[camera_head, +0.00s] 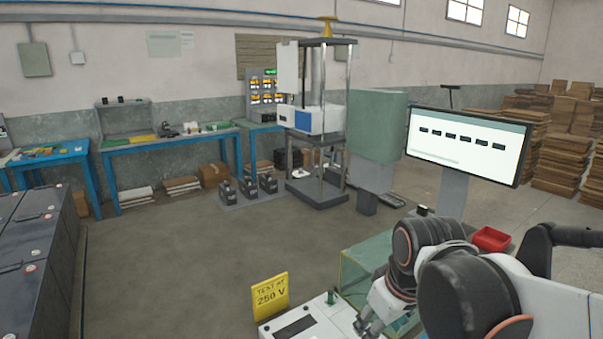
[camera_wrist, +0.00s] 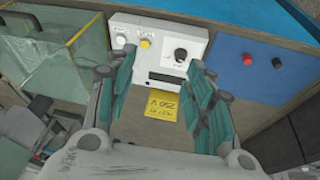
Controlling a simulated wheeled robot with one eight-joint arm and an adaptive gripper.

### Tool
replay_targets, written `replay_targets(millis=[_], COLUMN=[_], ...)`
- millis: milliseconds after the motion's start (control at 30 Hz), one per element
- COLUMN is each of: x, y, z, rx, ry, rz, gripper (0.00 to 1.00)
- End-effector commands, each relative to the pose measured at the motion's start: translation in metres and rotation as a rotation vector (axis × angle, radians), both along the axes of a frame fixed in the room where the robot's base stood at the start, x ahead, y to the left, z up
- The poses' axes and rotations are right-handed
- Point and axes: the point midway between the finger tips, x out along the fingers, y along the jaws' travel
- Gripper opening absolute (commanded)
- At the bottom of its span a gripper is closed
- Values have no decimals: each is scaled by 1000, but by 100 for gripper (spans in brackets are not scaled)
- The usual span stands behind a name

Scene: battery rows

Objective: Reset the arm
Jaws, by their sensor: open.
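My gripper (camera_wrist: 158,95) is open in the wrist view, with its two teal-padded fingers spread apart and nothing between them. Beyond the fingers is a white tester box (camera_wrist: 160,52) with a yellow button, a black knob and a dark slot. A yellow card reading 250 V (camera_wrist: 160,106) shows between the fingers, below the box. In the head view my gripper (camera_head: 368,326) is at the bottom, beside the white tester box (camera_head: 300,325). The yellow card (camera_head: 270,291) stands upright at the box's left. My arm partly hides the area to the right.
A glass-sided bin (camera_head: 362,268) stands behind the tester, near my arm. A screen (camera_head: 467,146) and a red tray (camera_head: 491,239) are to the right. Dark battery cabinets (camera_head: 30,265) line the left edge. The floor (camera_head: 160,270) between is clear.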

Motion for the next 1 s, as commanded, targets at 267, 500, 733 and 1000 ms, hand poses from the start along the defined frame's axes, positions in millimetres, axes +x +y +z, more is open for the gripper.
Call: replay_targets(millis=[267,500,733,1000], x=[-49,-78,-86,-86], y=[-32,-49,-54,-54], z=[12,11,10,10], rx=[80,146,171,172], ry=[-140,-238,-272,-273], rz=[-252,-416,-469,-469], gripper=[48,48,48,48])
